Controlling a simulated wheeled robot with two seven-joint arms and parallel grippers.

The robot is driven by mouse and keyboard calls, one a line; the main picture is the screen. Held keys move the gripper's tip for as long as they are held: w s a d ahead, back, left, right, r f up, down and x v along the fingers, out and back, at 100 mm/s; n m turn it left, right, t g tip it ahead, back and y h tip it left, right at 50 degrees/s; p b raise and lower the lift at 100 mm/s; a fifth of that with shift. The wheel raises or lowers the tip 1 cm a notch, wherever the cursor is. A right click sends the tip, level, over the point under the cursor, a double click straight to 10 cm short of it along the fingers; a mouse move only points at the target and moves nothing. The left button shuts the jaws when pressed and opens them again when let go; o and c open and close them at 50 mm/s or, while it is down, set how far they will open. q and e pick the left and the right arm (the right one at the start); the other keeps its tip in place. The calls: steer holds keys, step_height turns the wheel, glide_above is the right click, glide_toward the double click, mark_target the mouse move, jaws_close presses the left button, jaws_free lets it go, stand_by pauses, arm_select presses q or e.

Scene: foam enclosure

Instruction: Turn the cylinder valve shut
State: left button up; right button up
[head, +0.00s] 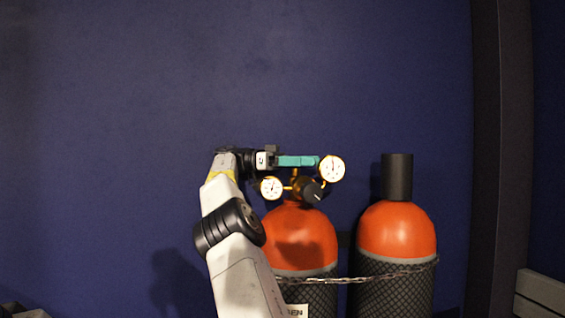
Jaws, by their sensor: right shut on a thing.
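The left cylinder (299,240) is orange on top with black netting below. On its top sit the brass valve fittings, a black knob (308,190), two round white gauges (332,168) (271,188) and a teal valve handle (298,161). The handle lies about level. My right gripper (274,158) comes in from the left of the valve and is shut on the handle's left end. The finger contact is small and dark in the head view. My left gripper is not in view.
A second orange cylinder (397,232) with a black cap (397,177) stands close on the right. A chain (390,275) runs across both cylinders. A blue wall (120,100) is behind, with a dark post (499,150) at right. The space above the valve is clear.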

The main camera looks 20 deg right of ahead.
stand_by(0.5)
steer(key=o, duration=1.4)
steer(key=shift+c, duration=0.2)
steer(key=shift+d+n+t+h, duration=0.1)
steer(key=shift+n+t+h, duration=0.2)
steer(key=shift+n+t, duration=0.1)
